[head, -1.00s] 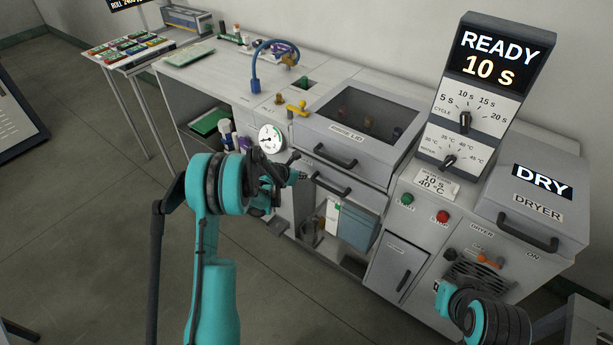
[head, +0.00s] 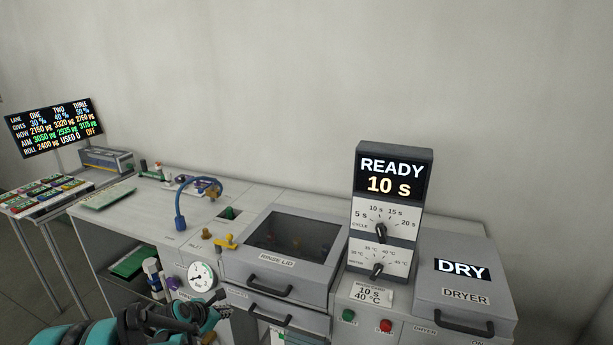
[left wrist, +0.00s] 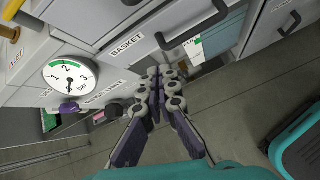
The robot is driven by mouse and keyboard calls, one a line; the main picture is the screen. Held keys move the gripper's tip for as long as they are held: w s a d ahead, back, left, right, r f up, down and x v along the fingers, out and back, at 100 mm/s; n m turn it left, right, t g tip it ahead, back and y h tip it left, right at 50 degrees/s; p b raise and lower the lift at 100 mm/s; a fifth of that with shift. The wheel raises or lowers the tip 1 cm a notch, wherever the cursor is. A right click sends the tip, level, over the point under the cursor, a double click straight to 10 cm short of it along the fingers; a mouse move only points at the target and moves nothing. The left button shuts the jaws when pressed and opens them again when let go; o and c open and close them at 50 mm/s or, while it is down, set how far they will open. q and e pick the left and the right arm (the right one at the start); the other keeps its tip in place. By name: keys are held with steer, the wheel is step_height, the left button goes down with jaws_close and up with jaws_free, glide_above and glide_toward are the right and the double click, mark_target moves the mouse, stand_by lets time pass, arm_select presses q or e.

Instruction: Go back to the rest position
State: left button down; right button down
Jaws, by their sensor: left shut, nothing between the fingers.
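My left gripper (head: 212,312) is at the bottom left of the head view, in front of the bench and just below the round pressure gauge (head: 201,275). In the left wrist view my left gripper (left wrist: 160,74) has its fingers together with nothing between them. Its tips point toward the front of the drawer labelled BASKET (left wrist: 127,45) and appear apart from it. My right gripper is not in the head view now.
The bench has a closed rinse lid (head: 290,242), a control panel reading READY 10 s (head: 393,178) and a dryer (head: 465,275) reading DRY. A blue hose (head: 181,205) stands at the back. A lane display (head: 50,128) is at left. Open floor (left wrist: 245,110) lies below the bench.

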arm_select(q)
steer(key=s+d+r+m+g+y, duration=0.1)
steer(key=s+d+r+m, duration=0.3)
steer(key=s+r+m, duration=0.25)
steer(key=s+d+r+m, duration=0.3)
steer(key=s+r+m, duration=0.2)
steer(key=s+m, duration=0.2)
steer(key=s+d+m+y, duration=0.1)
steer(key=s+d+m, duration=0.1)
steer(key=s+m, duration=1.3)
steer(key=shift+s+r+y, duration=0.2)
steer(key=shift+s+y, duration=0.2)
steer(key=shift+s, duration=0.55)
steer(key=shift+d, duration=0.1)
